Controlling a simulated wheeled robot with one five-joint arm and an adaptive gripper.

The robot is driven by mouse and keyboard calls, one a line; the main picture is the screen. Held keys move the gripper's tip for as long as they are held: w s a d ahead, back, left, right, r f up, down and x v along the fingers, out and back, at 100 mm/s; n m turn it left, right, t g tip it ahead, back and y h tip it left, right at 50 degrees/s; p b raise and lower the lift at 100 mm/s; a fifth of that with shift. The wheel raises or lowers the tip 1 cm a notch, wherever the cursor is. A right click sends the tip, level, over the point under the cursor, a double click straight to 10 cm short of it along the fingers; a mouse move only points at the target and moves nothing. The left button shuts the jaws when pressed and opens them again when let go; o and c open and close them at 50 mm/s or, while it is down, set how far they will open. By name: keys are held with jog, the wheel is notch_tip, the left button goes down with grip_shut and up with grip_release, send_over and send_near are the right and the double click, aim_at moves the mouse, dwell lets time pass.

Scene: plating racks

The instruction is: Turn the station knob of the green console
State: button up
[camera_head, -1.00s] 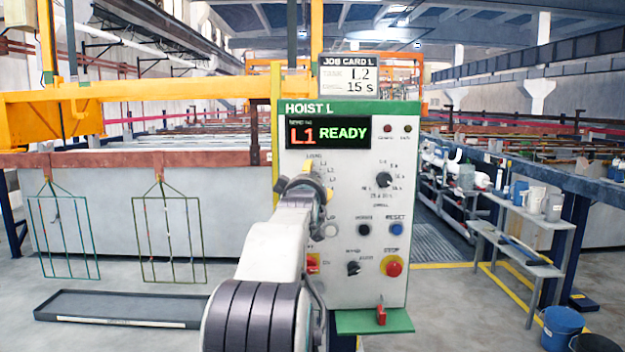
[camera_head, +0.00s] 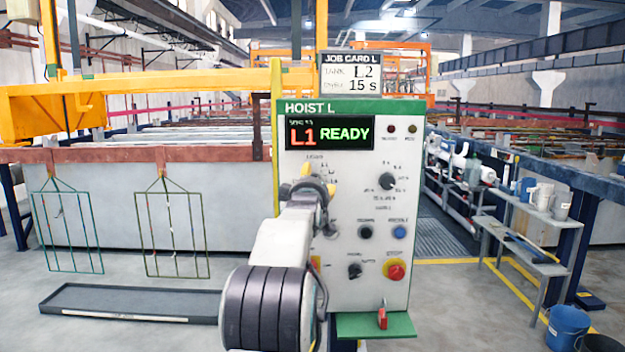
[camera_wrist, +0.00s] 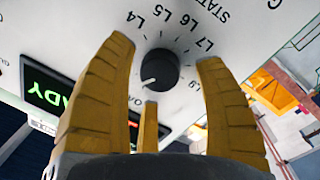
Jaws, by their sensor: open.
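The green-trimmed console (camera_head: 348,270) marked HOIST L stands in front of me; its screen (camera_head: 330,133) reads L1 READY. The station knob (camera_wrist: 160,69) is round and black, with a white pointer mark toward the lower left in the wrist view. Labels such as L4 to L7 ring it. My gripper (camera_wrist: 164,52) is open, its yellow fingers on either side of the knob. I cannot tell whether they touch it. In the head view my gripper (camera_head: 308,182) hides the station knob. The job card (camera_head: 352,73) above reads L2, 15 s.
The console also carries a second black knob (camera_head: 387,181), a blue button (camera_head: 399,231) and a red stop button (camera_head: 395,271). Wire racks (camera_head: 173,230) hang at the left above a dark tray (camera_head: 130,303). A shelf with containers (camera_head: 525,230) stands at the right.

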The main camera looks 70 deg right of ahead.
jog(key=shift+w+d, duration=0.1)
jog(key=shift+d, duration=0.35)
jog(key=shift+a, duration=0.1)
jog(key=c, duration=1.2)
